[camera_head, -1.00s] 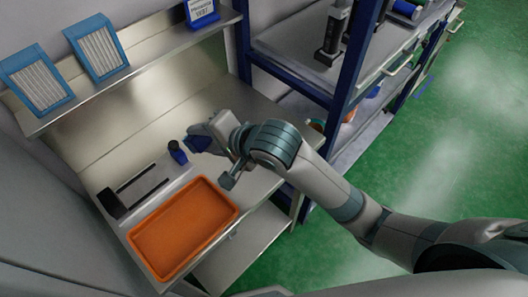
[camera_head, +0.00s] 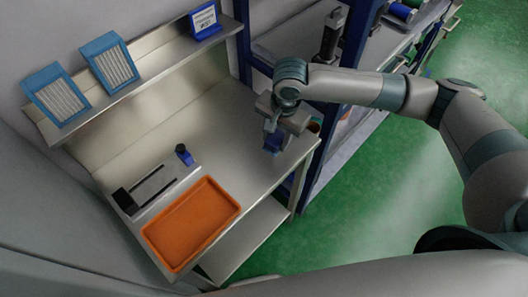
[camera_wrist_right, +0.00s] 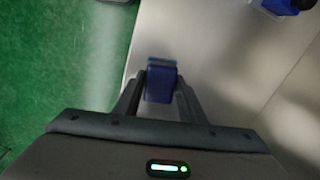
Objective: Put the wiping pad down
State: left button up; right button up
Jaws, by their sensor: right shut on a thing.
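The wiping pad is a small blue block (camera_head: 273,143). It is at the right part of the metal bench (camera_head: 230,120), near its right edge. My right gripper (camera_head: 275,130) reaches down over it and is shut on it. In the right wrist view the blue pad (camera_wrist_right: 161,82) sits between the two dark fingers. Whether the pad touches the bench top cannot be told. My left gripper is not in view.
An orange tray (camera_head: 190,222) lies at the bench front. Left of it is a grey fixture with a dark slot (camera_head: 150,187) and a blue-and-black piece (camera_head: 184,154). A shelf above holds blue-framed panels (camera_head: 110,62) and a sign (camera_head: 205,20). The bench middle is clear.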

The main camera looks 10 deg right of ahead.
aim_at(267, 143)
jog(key=d+r+m+g+p, duration=0.1)
jog(key=d+r, duration=0.2)
jog(key=d, duration=0.5)
jog(key=shift+w+d+h, duration=0.2)
jog(key=shift+d+h, duration=0.05)
jog(key=shift+h, duration=0.15)
jog(key=shift+a+f, duration=0.1)
jog(key=a+f+b, duration=0.2)
jog(key=a+b, duration=0.1)
jog(key=a+f+b, duration=0.2)
jog(key=a+b, duration=0.1)
jog(key=a, duration=0.1)
jog(key=w+a+f+b, duration=0.1)
jog(key=a+f+b, duration=0.1)
jog(key=a+b, duration=0.1)
jog(key=shift+w+a+f+b, duration=0.1)
jog(key=shift+a+f+b, duration=0.1)
jog(key=shift+f+b, duration=0.15)
jog(key=shift+a+f+b, duration=0.1)
jog(key=shift+a+b, duration=0.2)
jog(key=shift+a, duration=0.25)
